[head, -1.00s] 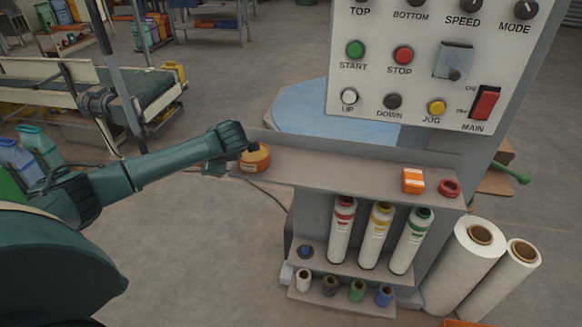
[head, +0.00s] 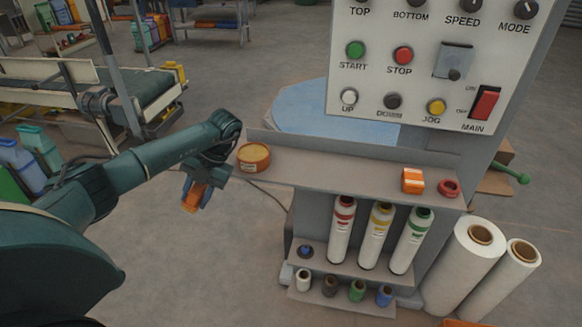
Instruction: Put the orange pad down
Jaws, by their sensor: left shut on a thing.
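My left gripper (head: 198,190) hangs in the air just left of the grey shelf (head: 330,172), pointing down. It is shut on the orange pad (head: 193,198), which is small and tilted, partly hidden by the fingers. The pad is clear of the shelf and over the floor in the picture. My right gripper is not in view.
A round orange tin (head: 254,158) stands at the shelf's left end, close to my gripper. An orange box (head: 412,181) and a red ring (head: 448,188) sit at its right end. The shelf's middle is clear. Cartridges (head: 380,235) stand below.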

